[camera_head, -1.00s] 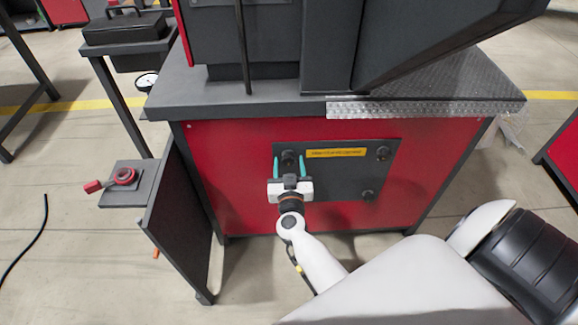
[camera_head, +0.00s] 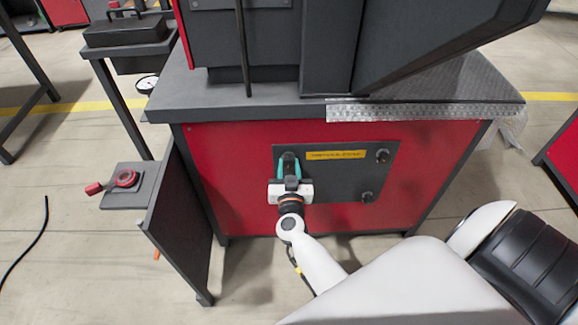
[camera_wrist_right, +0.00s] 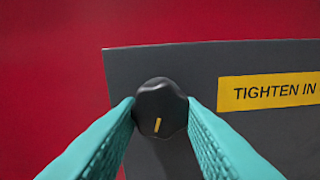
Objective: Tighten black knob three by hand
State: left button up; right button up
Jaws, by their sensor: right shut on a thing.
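A dark grey panel (camera_head: 335,187) is on the red front of the machine cabinet, with a yellow label (camera_head: 336,155) near its top. My right gripper (camera_head: 289,165) is at the panel's upper left. Its teal fingers are shut on a black knob (camera_wrist_right: 161,108), one on each side, in the right wrist view. A yellow mark on the knob's face points nearly straight up and down. Two more black knobs show on the panel's right side, one at the upper right (camera_head: 382,156) and one at the lower right (camera_head: 367,196). My left gripper is not in view.
The cabinet's grey top (camera_head: 240,105) overhangs the panel. The floor in front is mostly clear.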

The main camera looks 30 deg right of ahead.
jog(key=m+p, duration=0.1)
jog(key=m, duration=0.3)
jog(key=shift+a, duration=0.1)
jog(key=shift+w+m, duration=0.1)
jog(key=shift+m, duration=1)
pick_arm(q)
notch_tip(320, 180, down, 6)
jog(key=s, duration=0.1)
pick_arm(e)
jog(key=m, duration=0.2)
jog(key=shift+m+p, duration=0.3)
jog(key=m, duration=0.4)
jog(key=shift+m, duration=0.3)
jog(key=shift+m+b, duration=0.35)
jog(key=shift+m, duration=0.55)
jog(key=shift+a+m, duration=0.1)
jog(key=shift+m, duration=1)
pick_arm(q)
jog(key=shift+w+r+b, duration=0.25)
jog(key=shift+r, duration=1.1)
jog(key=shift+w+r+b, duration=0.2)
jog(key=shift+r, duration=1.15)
pick_arm(e)
jog(key=shift+r+m, duration=0.1)
jog(key=shift+m, duration=0.8)
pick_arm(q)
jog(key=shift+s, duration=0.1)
